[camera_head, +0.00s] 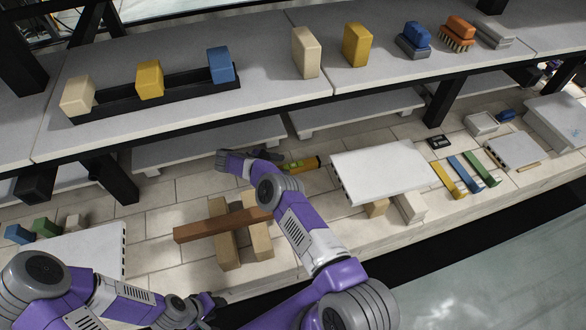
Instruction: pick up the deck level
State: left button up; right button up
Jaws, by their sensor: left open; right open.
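The deck level (304,164) is a short yellow bar with a green part and a dark end. It lies on the pale tiled deck under the upper shelf, left of a white slab. My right gripper (273,157) is open at the left end of the level; my arm hides part of that area, and I cannot tell whether they touch. My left gripper (214,304) is open, low in the picture near the deck's front edge, well away from the level.
A brown bar (222,225) lies across two wooden blocks in front of the level. The white slab (383,171) rests on blocks to the right. The upper shelf (270,88) overhangs behind, carrying blocks and brushes. Dark posts (108,178) stand at the left.

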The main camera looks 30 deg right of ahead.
aim_at(293, 165)
jog(key=x, duration=0.4)
jog(key=shift+d, duration=0.25)
jog(key=shift+w, duration=0.1)
grip_shut()
